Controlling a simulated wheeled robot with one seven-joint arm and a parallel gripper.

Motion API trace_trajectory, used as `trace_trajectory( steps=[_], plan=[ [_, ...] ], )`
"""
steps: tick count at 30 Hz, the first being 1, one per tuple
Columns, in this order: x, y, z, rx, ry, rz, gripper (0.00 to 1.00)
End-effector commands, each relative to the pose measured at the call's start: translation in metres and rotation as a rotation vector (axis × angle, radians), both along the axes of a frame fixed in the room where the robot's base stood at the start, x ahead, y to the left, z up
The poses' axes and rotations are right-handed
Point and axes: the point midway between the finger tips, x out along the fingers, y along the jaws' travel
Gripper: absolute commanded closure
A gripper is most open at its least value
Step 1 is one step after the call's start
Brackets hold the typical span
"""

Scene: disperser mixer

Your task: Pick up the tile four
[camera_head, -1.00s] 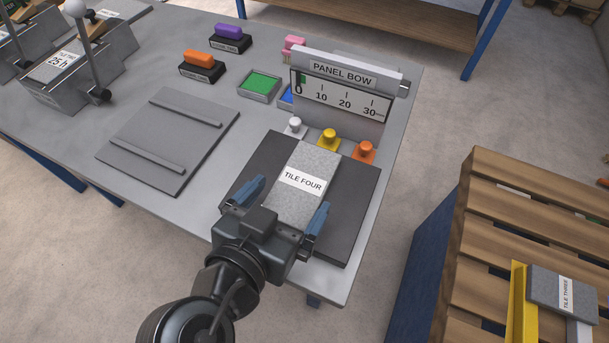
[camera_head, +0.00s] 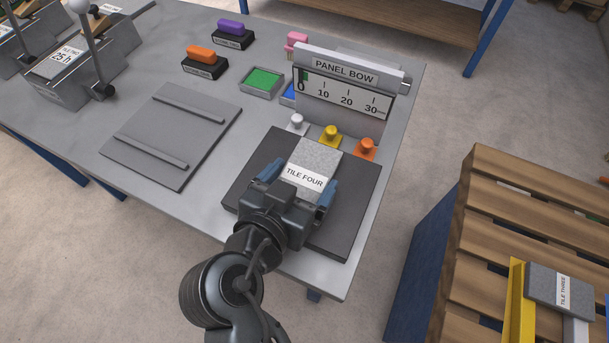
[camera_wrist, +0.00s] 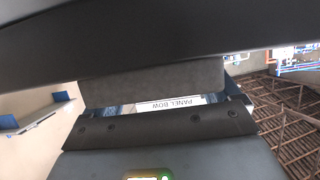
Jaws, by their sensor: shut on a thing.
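Tile four (camera_head: 316,161) is a grey speckled slab with a white label reading "TILE FOUR". It is over the dark square plate (camera_head: 352,208) in front of the panel bow in the head view. My gripper (camera_head: 299,190) is shut on the tile, with a blue finger at its left and right sides. I cannot tell whether the tile rests on the plate or is just above it. In the wrist view a grey slab face (camera_wrist: 150,85), likely the tile, sits between the blue fingers, and most of it is hidden.
The panel bow (camera_head: 345,72) with its scale stands behind the tile, with white, yellow and orange knobs (camera_head: 331,134) before it. A ridged grey plate (camera_head: 170,135) lies left. A pallet (camera_head: 480,220) at right carries tile three (camera_head: 560,288).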

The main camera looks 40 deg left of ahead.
Motion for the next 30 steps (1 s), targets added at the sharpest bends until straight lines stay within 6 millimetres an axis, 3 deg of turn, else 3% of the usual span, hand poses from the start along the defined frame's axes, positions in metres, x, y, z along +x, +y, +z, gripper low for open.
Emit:
trace_trajectory(
  steps=[9, 17, 20, 30],
  plan=[
    [0.000, 0.000, 0.000, 0.000, 0.000, 0.000, 0.62],
    [0.000, 0.000, 0.003, 0.003, -0.002, 0.000, 0.63],
    [0.000, 0.001, 0.012, 0.005, -0.002, -0.001, 0.63],
    [0.001, 0.000, 0.073, 0.007, -0.004, -0.002, 0.63]
  ],
)
